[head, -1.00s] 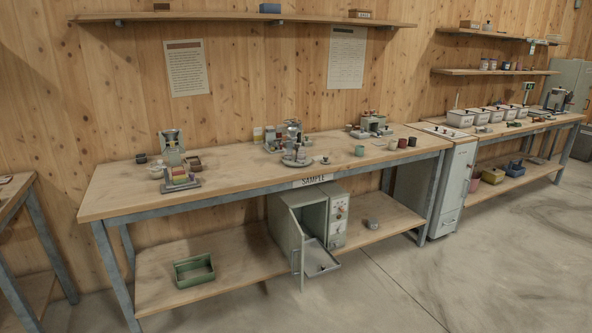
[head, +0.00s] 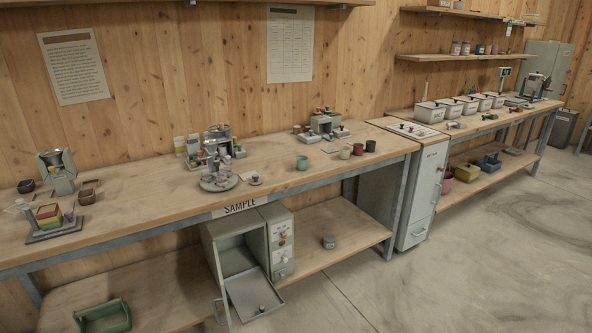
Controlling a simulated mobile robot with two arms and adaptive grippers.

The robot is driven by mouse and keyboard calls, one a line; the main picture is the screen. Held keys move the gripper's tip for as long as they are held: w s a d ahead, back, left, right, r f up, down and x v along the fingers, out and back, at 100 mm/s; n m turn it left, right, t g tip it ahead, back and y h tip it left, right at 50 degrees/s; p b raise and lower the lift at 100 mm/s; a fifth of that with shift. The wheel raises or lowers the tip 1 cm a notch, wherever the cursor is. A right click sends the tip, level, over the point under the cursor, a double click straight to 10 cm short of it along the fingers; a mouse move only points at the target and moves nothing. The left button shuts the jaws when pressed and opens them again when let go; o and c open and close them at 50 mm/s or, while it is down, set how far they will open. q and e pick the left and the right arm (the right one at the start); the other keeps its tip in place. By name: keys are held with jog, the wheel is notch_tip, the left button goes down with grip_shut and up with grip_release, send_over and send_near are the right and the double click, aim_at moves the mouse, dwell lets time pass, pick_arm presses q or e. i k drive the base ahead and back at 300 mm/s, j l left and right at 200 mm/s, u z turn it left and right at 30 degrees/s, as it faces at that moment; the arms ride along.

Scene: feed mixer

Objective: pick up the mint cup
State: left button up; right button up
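The mint cup (head: 302,162) is a small green cup standing upright on the wooden workbench (head: 270,191), near its front edge and right of the middle. A cream cup (head: 345,152), a red cup (head: 358,149) and a dark cup (head: 370,146) stand to its right. A small lidded dish (head: 256,180) is to its left. Neither of my grippers is in view.
A round tray (head: 219,183) with small cups sits left of the mint cup. Below the bench, a grey cabinet's open door (head: 254,297) sticks out at the front. A green crate (head: 103,316) is on the lower shelf. The floor at right is clear.

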aim_at(302, 163)
jog(key=i+l+u, duration=0.1)
jog(key=u, duration=0.15)
jog(key=l+u, duration=0.25)
jog(key=i+l+u, duration=0.6)
jog(key=l, duration=0.4)
jog(key=i+l+u, duration=0.4)
jog(key=l, duration=0.4)
